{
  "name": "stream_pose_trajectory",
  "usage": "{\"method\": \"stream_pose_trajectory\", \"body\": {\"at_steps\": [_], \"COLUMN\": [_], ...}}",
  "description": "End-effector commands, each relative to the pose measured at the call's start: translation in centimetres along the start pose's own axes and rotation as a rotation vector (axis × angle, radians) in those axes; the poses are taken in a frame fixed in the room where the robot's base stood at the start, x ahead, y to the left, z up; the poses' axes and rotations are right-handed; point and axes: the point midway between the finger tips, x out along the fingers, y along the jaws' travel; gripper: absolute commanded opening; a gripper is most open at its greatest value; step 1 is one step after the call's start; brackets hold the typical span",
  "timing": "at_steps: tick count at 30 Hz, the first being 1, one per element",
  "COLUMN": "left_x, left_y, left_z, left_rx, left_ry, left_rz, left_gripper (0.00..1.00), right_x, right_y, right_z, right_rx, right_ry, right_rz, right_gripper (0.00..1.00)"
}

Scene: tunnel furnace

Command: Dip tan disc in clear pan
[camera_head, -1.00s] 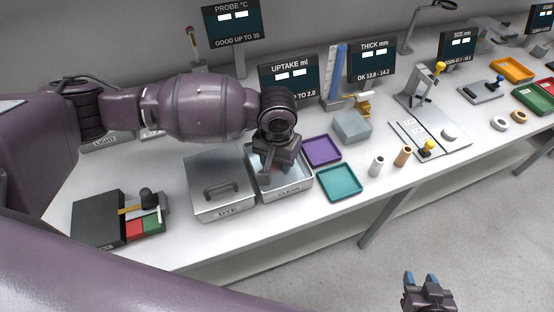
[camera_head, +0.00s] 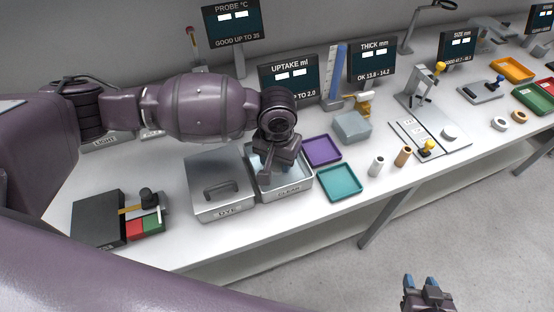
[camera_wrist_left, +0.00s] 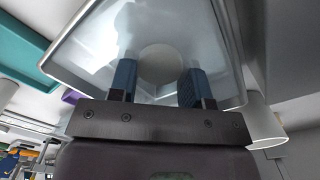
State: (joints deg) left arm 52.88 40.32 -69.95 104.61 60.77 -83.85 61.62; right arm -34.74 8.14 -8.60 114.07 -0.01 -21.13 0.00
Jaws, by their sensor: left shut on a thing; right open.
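The clear pan (camera_head: 296,190) is an open metal tray labelled CLEAR, standing just right of the lidded DYE pan. My left gripper (camera_head: 285,168) points down into the clear pan. In the left wrist view, its blue fingers (camera_wrist_left: 159,80) are shut on a round disc (camera_wrist_left: 160,64), which looks pale grey there rather than clearly tan. The pan's shiny inside fills the view behind the disc. Whether the disc touches liquid cannot be told. The arm hides the disc in the head view. My right gripper (camera_head: 422,283) is open and empty, low over the floor in front of the table.
The DYE pan (camera_head: 220,190) has a handled lid. Purple (camera_head: 322,151) and teal (camera_head: 340,183) trays lie right of the clear pan. The UPTAKE display (camera_head: 289,79) stands behind it. Two small cylinders (camera_head: 376,166) (camera_head: 403,156) stand further right.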

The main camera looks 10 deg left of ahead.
Motion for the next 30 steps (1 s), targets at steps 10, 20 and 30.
{"method": "stream_pose_trajectory", "body": {"at_steps": [10,20,30], "left_x": [-0.1,-1.5,-3.0], "left_y": [0.0,0.0,0.0], "left_z": [0.0,0.0,0.0], "left_rx": [0.000,0.000,0.000], "left_ry": [0.000,0.003,0.001], "left_rz": [0.000,0.000,0.000], "left_gripper": [0.21,0.21,0.21], "right_x": [0.4,-0.4,-1.7], "right_y": [-0.1,0.1,0.4], "right_z": [-0.7,-2.1,-3.4], "right_rx": [-0.002,-0.001,0.001], "right_ry": [0.014,0.023,0.022], "right_rz": [-0.002,0.000,0.003], "right_gripper": [0.43,0.43,0.43]}}
